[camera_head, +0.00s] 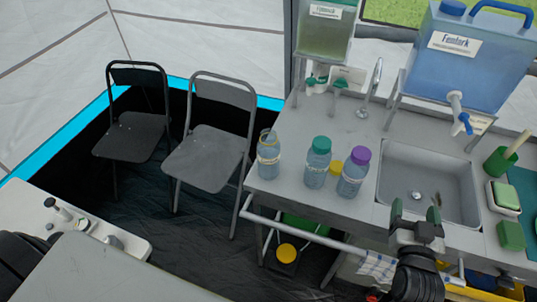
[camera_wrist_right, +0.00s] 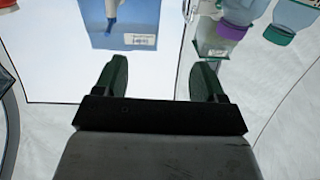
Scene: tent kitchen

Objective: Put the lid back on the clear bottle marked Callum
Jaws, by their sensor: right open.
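Three clear bottles stand on the grey counter. The leftmost bottle (camera_head: 268,158) has no lid, and a thin stick shows at its mouth. The middle bottle (camera_head: 315,172) wears a green lid (camera_head: 321,145). The right bottle (camera_head: 349,183) wears a purple lid (camera_head: 361,155). A small yellow lid (camera_head: 335,167) lies between these two. The names on the bottles are too small to read. My right gripper (camera_head: 415,212) is open and empty in front of the sink, right of the bottles. Its fingers also show apart in the right wrist view (camera_wrist_right: 161,80). My left gripper is out of view.
A blue water container (camera_head: 468,60) with a tap stands behind the sink (camera_head: 425,180). A greenish container (camera_head: 325,35) stands at the back left. A rail (camera_head: 300,232) runs along the counter front. Two folding chairs (camera_head: 210,155) stand left.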

